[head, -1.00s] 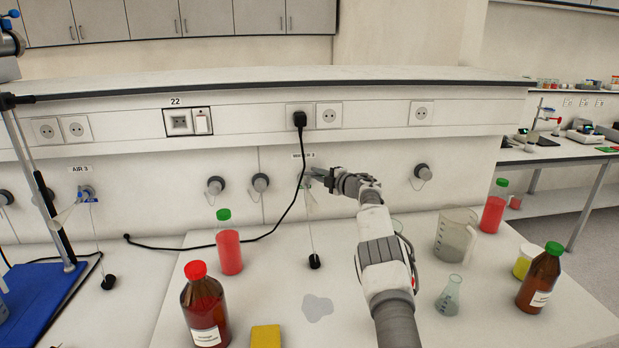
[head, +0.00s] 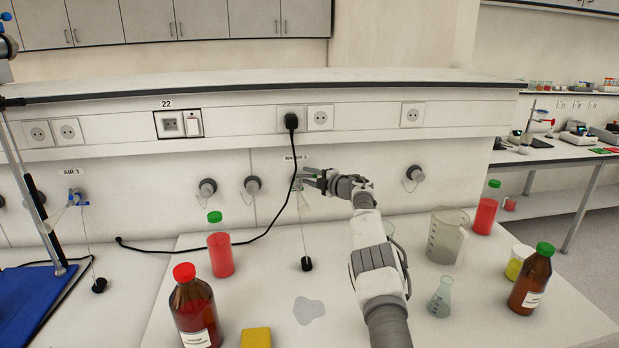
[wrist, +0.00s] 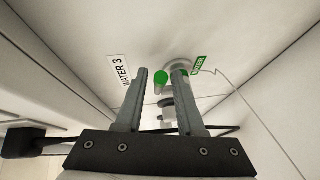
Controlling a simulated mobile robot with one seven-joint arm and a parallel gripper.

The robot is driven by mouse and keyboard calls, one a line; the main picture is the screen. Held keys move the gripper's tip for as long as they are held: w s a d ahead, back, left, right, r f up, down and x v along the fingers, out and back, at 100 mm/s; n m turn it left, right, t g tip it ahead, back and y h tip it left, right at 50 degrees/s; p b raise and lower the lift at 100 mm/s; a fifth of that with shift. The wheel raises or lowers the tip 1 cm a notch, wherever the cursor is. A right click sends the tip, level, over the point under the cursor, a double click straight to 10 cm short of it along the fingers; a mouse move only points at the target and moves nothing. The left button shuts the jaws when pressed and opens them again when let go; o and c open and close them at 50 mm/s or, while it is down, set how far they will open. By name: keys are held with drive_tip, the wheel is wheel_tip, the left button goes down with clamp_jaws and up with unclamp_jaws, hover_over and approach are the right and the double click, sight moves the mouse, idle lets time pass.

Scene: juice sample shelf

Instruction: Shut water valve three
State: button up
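Water valve three is on the wall below its label, which reads WATER 3 (wrist: 119,72) in the wrist view. Its green knob (wrist: 161,77) shows between my fingertips, with a round grey wall mount behind it. A green tag (wrist: 200,66) sits beside the mount. In the head view the valve's pale spout (head: 303,203) hangs down, mostly clear of my gripper (head: 307,176). My gripper is open, its two fingers apart at the valve. In the wrist view (wrist: 160,75) I cannot tell whether either finger touches the knob.
A black plug (head: 291,121) has a cable crossing the wall just left of the valve. A red bottle (head: 220,252), a brown bottle (head: 194,308) and a beaker (head: 446,237) stand on the bench. A puddle (head: 309,310) lies in front of a small black drain piece (head: 306,264).

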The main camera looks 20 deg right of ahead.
sight(310, 176)
idle(0.4)
drive_tip(key=shift+s+d+r, duration=0.15)
drive_tip(key=shift+s+d, duration=0.4)
drive_tip(key=shift+s, duration=0.1)
drive_tip(key=shift+s+r+b, duration=0.1)
drive_tip(key=shift+s+b, duration=0.3)
drive_tip(key=shift+s, duration=0.35)
drive_tip(key=b+v, duration=0.2)
drive_tip(key=v, duration=1.2)
drive_tip(key=shift+s+d, duration=0.15)
